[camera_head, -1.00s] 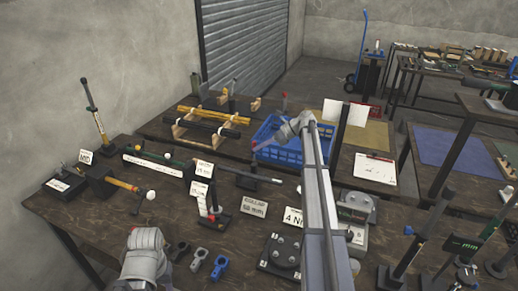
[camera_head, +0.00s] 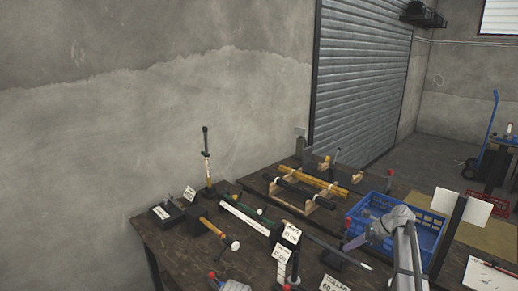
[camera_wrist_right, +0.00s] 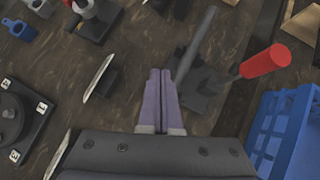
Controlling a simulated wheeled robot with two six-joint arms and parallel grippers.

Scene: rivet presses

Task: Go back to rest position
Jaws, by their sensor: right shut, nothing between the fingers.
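My right gripper (camera_head: 354,243) hangs over the dark wooden bench by the near left side of the blue crate (camera_head: 433,236). In the right wrist view its two purple fingers (camera_wrist_right: 160,75) are pressed together with nothing between them. They point over a dark clamp-like fixture (camera_wrist_right: 195,85) with a grey bar, and a red-handled lever (camera_wrist_right: 265,62) stands to their right. Contact with the fixture cannot be told. A grey part of my left arm shows at the bottom edge of the head view, but its gripper fingers do not show.
The bench (camera_head: 185,255) holds a yellow-handled hammer (camera_head: 220,234), a black upright lever (camera_head: 207,160), a long green-and-white bar (camera_head: 246,214), label cards (camera_head: 291,233) and yellow and black bars on wooden stands (camera_head: 310,192). A concrete wall (camera_head: 150,90) and roller shutter (camera_head: 360,80) stand behind.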

